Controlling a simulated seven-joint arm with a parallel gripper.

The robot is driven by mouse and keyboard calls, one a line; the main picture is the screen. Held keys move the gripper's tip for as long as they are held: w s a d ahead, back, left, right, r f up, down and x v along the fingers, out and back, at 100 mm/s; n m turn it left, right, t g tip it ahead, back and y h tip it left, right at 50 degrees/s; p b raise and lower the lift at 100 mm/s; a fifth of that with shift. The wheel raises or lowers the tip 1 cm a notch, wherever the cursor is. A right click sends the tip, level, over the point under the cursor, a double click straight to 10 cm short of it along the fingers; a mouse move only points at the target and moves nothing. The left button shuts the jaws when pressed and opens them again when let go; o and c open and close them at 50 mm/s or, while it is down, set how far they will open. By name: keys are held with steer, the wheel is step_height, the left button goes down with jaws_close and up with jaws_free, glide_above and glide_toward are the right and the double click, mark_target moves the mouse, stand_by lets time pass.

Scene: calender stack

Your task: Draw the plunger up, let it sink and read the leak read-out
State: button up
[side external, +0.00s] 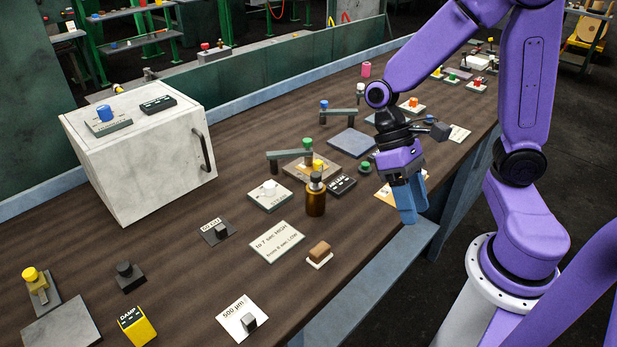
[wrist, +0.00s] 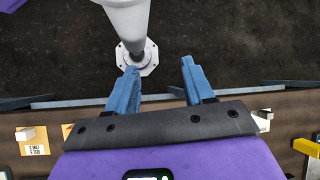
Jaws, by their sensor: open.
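My gripper (side external: 409,212) is open and empty above the front edge of the bench, its blue fingers pointing down. In the wrist view the fingers (wrist: 159,72) stand apart with nothing between them. A post with an arm and a green knob (side external: 308,144) stands on a tan plate mid-bench, with a yellow knob (side external: 318,164) beside it. A dark read-out box (side external: 342,185) lies close by, its text unreadable. A card (side external: 275,241) reads "to 7 sec HIGH, from 8 sec LOW". I cannot tell for certain which knob is the plunger.
A brown bottle (side external: 316,201) stands left of my gripper. A white cabinet (side external: 146,150) carries a blue cylinder (side external: 103,113) and another dark box (side external: 158,104). A second post with a blue knob (side external: 323,104) stands farther back. A yellow DAMP box (side external: 136,326) is at front left.

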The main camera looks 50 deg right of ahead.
steer(key=w+f+m+g+y, duration=0.1)
steer(key=w+m+g+y, duration=0.1)
steer(key=w+m+y, duration=0.4)
steer(key=m+t+y, duration=1)
steer(key=m+t, duration=0.3)
steer(key=m, duration=0.4)
glide_toward(308, 190)
steer(key=s+d+r, duration=0.2)
steer(key=d+r, duration=0.2)
steer(key=d, duration=0.3)
steer(key=x, duration=1.7)
steer(key=shift+w+a+f, duration=0.15)
steer(key=shift+f, duration=0.05)
jaws_close()
